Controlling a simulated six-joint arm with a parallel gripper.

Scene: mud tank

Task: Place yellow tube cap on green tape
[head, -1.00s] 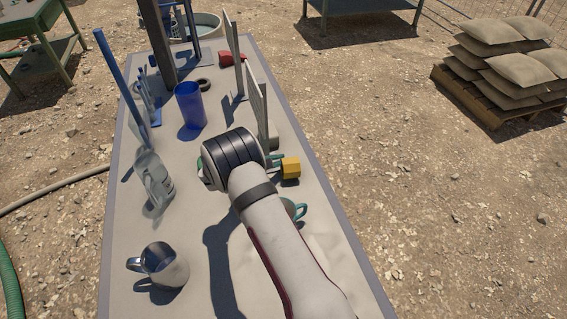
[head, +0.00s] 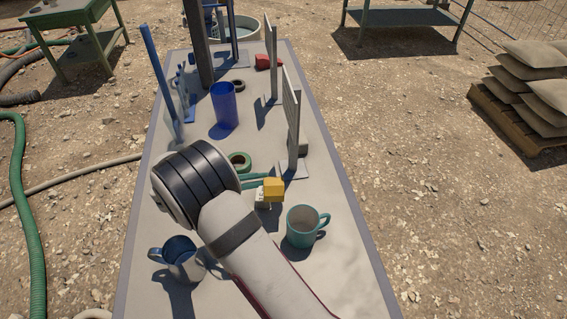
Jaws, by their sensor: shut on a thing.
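The yellow tube cap (head: 274,187) is at the tips of my gripper (head: 267,183) in the head view. The gripper's green fingers reach right from the dark round wrist and are shut on it. A small whitish piece (head: 263,200) shows just under the cap; I cannot tell whether it belongs to it. The green tape (head: 240,160) is a roll lying on the table, beyond the fingers and up-left of the cap. Its near-left part is close to the wrist's edge. The cap is apart from the tape; its height above the table is unclear.
A teal mug (head: 305,226) stands close to the right of the arm, a grey mug (head: 178,260) to its left. Upright grey panels (head: 291,118) stand beyond the cap. A blue cup (head: 224,106) stands behind the tape. The table's (head: 345,240) right strip is clear.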

